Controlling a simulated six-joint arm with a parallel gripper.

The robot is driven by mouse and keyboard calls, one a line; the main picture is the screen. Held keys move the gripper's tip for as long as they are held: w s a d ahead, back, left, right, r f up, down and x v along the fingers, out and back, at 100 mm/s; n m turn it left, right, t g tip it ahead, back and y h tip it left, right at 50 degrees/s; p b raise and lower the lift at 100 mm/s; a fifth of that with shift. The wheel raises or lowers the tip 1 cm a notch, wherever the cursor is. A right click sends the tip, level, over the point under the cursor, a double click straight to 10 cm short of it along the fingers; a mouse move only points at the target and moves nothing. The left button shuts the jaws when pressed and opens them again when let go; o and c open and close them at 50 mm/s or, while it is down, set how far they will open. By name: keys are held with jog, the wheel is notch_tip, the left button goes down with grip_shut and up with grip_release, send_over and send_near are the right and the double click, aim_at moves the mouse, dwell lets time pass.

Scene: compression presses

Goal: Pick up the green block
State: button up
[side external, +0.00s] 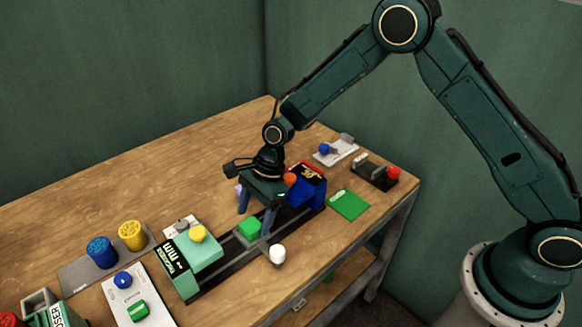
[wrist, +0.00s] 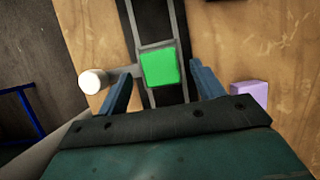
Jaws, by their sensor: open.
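The green block (side external: 249,228) sits on the dark rail of the press on the table, in front of the blue end piece. In the wrist view the green block (wrist: 160,68) lies within a grey metal frame on the dark rail. My gripper (side external: 256,220) is open over the rail, with its fingers pointing down close to the block. In the wrist view my gripper (wrist: 163,82) has one blue finger on each side of the block, with gaps between fingers and block. I cannot tell exactly how high the fingertips are.
The mint press block (side external: 196,252) stands left on the rail and the blue one (side external: 308,190) right. A purple block (wrist: 249,94) lies beside the rail. Open table lies at the back left.

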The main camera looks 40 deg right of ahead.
jog(key=shift+x, duration=0.9)
jog(key=c, duration=1)
